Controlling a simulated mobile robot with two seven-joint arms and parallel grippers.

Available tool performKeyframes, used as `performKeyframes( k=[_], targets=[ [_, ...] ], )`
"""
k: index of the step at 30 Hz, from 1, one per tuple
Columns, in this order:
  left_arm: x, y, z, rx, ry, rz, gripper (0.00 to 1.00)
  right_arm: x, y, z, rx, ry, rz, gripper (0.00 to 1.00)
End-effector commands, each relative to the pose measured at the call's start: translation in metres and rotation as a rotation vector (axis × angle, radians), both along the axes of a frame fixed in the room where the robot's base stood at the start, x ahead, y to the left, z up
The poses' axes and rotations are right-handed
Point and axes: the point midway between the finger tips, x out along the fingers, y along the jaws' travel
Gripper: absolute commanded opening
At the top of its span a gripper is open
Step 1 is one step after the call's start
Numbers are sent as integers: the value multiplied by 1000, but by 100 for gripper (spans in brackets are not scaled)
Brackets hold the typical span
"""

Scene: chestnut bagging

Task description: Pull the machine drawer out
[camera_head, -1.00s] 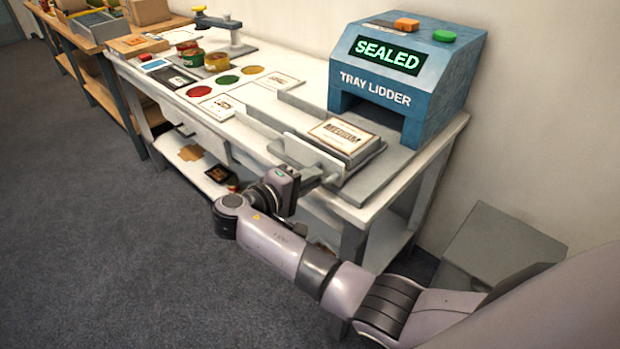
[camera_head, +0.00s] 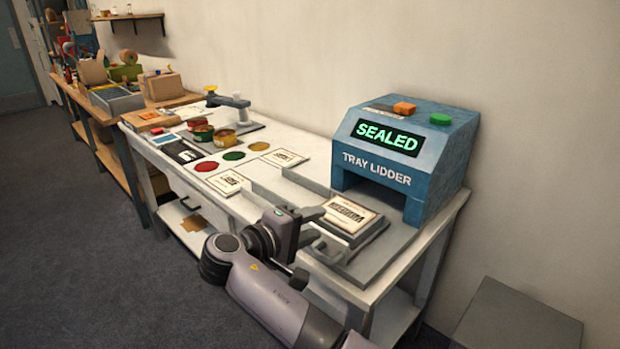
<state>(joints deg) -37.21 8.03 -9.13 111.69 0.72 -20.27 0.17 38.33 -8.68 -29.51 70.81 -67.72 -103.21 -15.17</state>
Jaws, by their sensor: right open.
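The blue tray lidder (camera_head: 405,165) stands at the right end of the white bench, and its screen reads SEALED. Its grey drawer (camera_head: 365,240) extends out of the dark opening at the front. A flat tray with a printed label (camera_head: 350,214) lies on it. The drawer handle (camera_head: 327,252) is at its near left end, partly hidden by my gripper. My right gripper (camera_head: 312,225) is open beside the drawer's front end, its fingers pointing toward the tray. Whether it touches the handle I cannot tell. My left gripper is out of view.
Coloured discs (camera_head: 233,156), printed cards, tins (camera_head: 222,138) and a press (camera_head: 235,108) sit farther left on the white bench (camera_head: 290,152). A grey box (camera_head: 515,318) stands on the floor at lower right. The carpet (camera_head: 90,270) at left is clear.

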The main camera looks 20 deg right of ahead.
Motion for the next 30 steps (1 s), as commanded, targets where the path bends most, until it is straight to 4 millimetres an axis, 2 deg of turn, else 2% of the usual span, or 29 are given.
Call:
performKeyframes(
  k=[1,6,12,18,30],
  targets=[
    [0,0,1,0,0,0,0,0,0,15,3,-7,0,41],
    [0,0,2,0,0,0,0,0,1,55,3,-5,2,41],
    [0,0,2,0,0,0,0,0,1,88,3,0,2,41],
    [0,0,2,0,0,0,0,0,1,102,2,2,1,41],
    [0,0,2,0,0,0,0,0,1,102,2,3,1,41]
  ],
)
